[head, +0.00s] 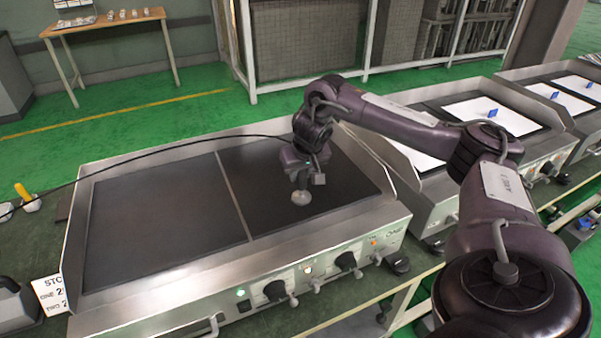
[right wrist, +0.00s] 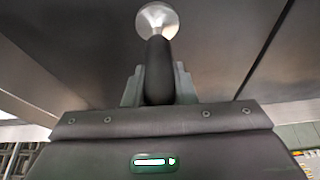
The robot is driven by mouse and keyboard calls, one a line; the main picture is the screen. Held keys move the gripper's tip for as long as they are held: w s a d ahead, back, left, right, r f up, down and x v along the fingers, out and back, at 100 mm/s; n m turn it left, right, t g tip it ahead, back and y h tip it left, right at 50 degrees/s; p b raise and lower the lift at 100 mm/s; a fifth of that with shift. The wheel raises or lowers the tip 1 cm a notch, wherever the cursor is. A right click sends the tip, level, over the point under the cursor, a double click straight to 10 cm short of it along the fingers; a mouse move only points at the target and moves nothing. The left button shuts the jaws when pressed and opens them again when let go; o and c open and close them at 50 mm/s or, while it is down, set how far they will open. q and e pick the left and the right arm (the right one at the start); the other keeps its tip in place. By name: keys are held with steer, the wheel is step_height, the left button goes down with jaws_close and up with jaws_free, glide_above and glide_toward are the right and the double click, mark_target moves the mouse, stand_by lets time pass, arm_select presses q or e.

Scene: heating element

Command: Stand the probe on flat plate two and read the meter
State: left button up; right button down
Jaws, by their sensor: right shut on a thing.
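The griddle (head: 100,195) has two dark flat plates, a left one (head: 165,220) and a right one (head: 265,165), split by a thin pale strip. My right gripper (head: 302,178) is over the right plate, shut on the probe. The probe has a dark handle (right wrist: 158,70) and a round metal foot (right wrist: 157,20). In the head view the foot (head: 301,198) points down at the right plate; I cannot tell whether it touches. A black cable (head: 150,153) runs left from near the gripper. No meter reading is legible. My left gripper is not in view.
Raised metal walls edge the griddle's back and sides; knobs (head: 346,262) and a lit green light (head: 240,292) are on its front. A partly cut-off sign (head: 50,292) stands at the left. Other units with white sheets (head: 495,115) stand to the right. The left plate is clear.

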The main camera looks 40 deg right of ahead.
steer(key=c, duration=1.2)
jaws_free()
steer(key=shift+f, duration=0.1)
steer(key=shift+r, duration=0.25)
steer(key=p+v, duration=0.1)
steer(key=v, duration=0.3)
steer(key=shift+r, duration=0.35)
steer(key=p+v, duration=0.5)
steer(key=v, duration=0.2)
steer(key=shift+s+r, duration=0.1)
steer(key=shift+s, duration=0.1)
